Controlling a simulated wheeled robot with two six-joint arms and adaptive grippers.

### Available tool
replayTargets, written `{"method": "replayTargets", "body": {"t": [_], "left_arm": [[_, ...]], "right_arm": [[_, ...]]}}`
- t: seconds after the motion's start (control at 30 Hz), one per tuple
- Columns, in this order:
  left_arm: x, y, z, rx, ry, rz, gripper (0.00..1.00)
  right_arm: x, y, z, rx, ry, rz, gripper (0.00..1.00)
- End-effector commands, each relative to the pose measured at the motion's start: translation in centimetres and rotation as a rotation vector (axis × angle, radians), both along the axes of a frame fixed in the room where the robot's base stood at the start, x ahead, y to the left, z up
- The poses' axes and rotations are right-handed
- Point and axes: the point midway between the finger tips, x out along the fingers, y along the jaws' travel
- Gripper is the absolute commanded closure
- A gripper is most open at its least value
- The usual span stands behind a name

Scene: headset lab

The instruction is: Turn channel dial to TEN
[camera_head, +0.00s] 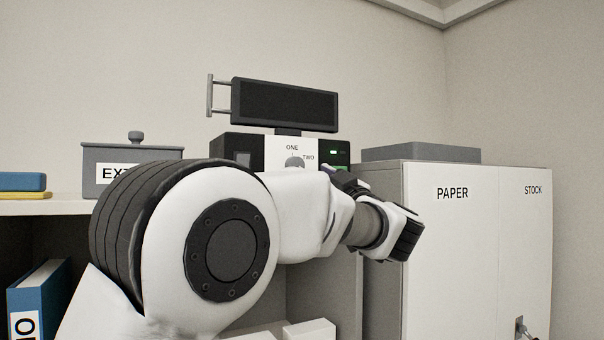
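The channel dial (295,161) is a grey knob on the white front panel of a dark device (243,147) in the head view. My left arm crosses in front and hides the lower part of the panel; no TEN label shows. I cannot tell where the dial points. The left arm's wrist bends back right of the device. A dark part behind the forearm may belong to my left gripper, but its fingers are hidden. My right gripper is not in view.
A dark screen (284,104) with a side handle stands atop the device, and a green light (333,152) glows at its right. A grey lidded box (132,165) stands left on the shelf. A white PAPER STOCK cabinet (450,250) stands close right of my wrist.

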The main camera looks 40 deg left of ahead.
Motion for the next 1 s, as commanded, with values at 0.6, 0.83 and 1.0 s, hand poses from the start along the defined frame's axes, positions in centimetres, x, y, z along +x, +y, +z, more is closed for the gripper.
{"method": "replayTargets", "body": {"t": [0.6,0.83,1.0], "left_arm": [[-1.9,-6.1,-2.6,-0.002,0.001,0.002,0.35],[-1.8,-6.1,-2.7,-0.002,0.001,0.002,0.35],[0.4,-5.9,-7.5,-0.005,0.068,0.003,0.35]], "right_arm": [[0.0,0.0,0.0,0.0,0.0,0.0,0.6],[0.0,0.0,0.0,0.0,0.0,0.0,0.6],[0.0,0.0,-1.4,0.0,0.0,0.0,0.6]]}}
